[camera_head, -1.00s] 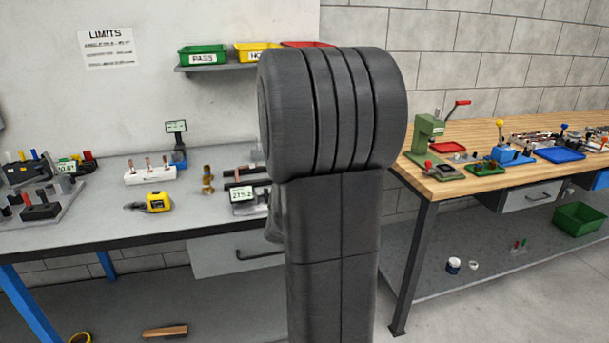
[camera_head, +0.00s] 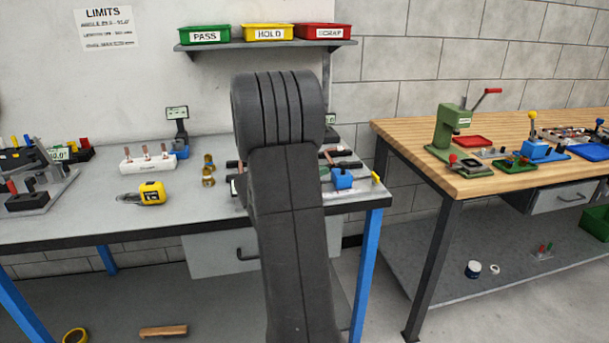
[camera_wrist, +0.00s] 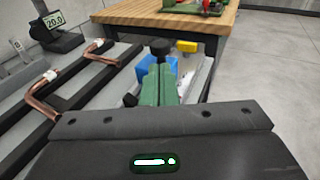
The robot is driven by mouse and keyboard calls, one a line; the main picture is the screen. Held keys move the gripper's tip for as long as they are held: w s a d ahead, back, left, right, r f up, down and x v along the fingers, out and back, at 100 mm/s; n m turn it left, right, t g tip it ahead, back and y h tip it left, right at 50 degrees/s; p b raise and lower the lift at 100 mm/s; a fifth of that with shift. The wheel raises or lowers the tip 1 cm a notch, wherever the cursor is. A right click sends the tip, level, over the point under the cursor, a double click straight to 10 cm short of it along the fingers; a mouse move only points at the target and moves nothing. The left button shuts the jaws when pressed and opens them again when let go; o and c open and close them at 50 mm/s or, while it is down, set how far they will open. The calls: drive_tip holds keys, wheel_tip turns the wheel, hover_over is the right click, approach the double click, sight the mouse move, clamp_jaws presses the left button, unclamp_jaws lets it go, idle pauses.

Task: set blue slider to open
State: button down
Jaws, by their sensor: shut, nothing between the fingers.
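The blue slider (camera_head: 342,179) is a small blue block with a dark knob on top, near the front right corner of the grey bench (camera_head: 110,222). In the wrist view the blue block (camera_wrist: 148,70) shows just beyond my gripper (camera_wrist: 162,68), partly hidden by it. The dark knob (camera_wrist: 160,48) stands right at the fingertips; I cannot tell whether they touch. The green fingers are together with nothing between them. In the head view my arm hides most of the gripper. No open marking is readable.
Bent copper tubes (camera_wrist: 42,95) lie in a fixture left of the gripper. A small yellow part (camera_wrist: 187,46) is beyond the slider to the right. A wooden bench (camera_head: 400,130) stands to the right across a gap. A yellow tape measure (camera_head: 152,193) lies on the grey bench.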

sight(340, 166)
drive_tip(key=x, duration=0.5)
drive_tip(key=shift+w+d+b, duration=0.2)
drive_tip(key=shift+w+d, duration=0.05)
drive_tip(key=shift+d, duration=0.5)
drive_tip(key=shift+w+d+b, duration=0.2)
drive_tip(key=shift+w+d, duration=0.05)
drive_tip(key=shift+d, duration=0.55)
drive_tip(key=shift+w+d+b, duration=0.2)
drive_tip(key=shift+w+d, duration=0.05)
drive_tip(key=shift+d, duration=0.5)
drive_tip(key=shift+a, duration=0.1)
drive_tip(key=shift+s+a, duration=0.2)
drive_tip(key=v, duration=1.3)
drive_tip(key=shift+s, duration=0.1)
